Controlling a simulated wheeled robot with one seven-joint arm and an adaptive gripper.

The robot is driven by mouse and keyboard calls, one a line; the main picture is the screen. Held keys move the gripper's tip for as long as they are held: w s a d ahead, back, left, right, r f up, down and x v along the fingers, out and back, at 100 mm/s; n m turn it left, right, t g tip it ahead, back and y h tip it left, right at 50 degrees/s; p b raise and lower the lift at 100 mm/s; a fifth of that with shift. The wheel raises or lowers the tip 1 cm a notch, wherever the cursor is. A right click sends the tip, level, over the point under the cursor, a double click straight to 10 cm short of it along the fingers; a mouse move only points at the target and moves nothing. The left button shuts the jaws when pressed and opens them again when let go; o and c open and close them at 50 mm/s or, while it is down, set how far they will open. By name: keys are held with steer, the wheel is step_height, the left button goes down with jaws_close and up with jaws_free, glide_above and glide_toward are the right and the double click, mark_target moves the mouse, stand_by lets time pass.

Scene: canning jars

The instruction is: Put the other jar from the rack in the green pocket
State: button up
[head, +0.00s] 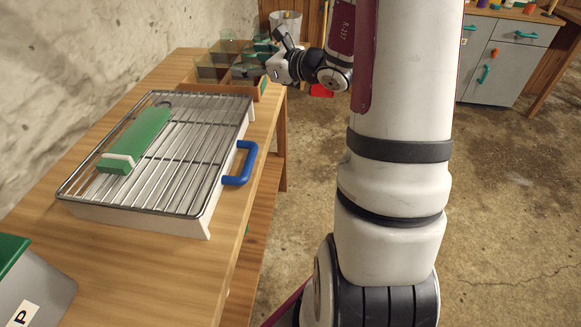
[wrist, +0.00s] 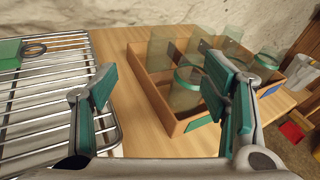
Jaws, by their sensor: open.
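The wire rack (head: 200,150) stands on the wooden bench, and I see no jar standing on it. A wooden divided box (wrist: 152,98) holds several clear glass jars. One jar (wrist: 186,90) with a green rim stands in its near compartment; another jar (wrist: 160,52) stands at the back left. A jar (wrist: 263,66) shows to the right, partly behind a finger. My gripper (wrist: 160,78) is open, with nothing between its fingers. It is above the near side of the box.
A green block with a white band (head: 135,140) and a dark ring (head: 163,103) lie on the rack. The rack has a blue handle (head: 240,163). A grey bin with a green lid (head: 35,285) is at front left. The bench between rack and box is clear.

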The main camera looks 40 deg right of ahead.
steer(key=s+a+r+n+g+y, duration=0.1)
steer(key=a+r+n+y, duration=0.25)
steer(key=a, duration=0.35)
steer(key=s+a+r+n+g+y, duration=0.2)
steer(key=a+n, duration=0.2)
steer(key=a, duration=0.3)
steer(key=s+a+n+g+y, duration=0.2)
steer(key=s+a+n+g, duration=0.5)
steer(key=s+a+n, duration=0.65)
steer(key=s+a+f+n+g+h, duration=0.25)
steer(key=s+n+g+h, duration=0.2)
steer(key=s, duration=0.85)
steer(key=s+d+f+n+h, duration=0.1)
steer(key=s+d+n+h, duration=0.4)
steer(key=s+d+n, duration=0.1)
steer(key=shift+s+d+n+h, duration=0.35)
steer(key=shift+s+d, duration=0.35)
steer(key=shift+s, duration=0.4)
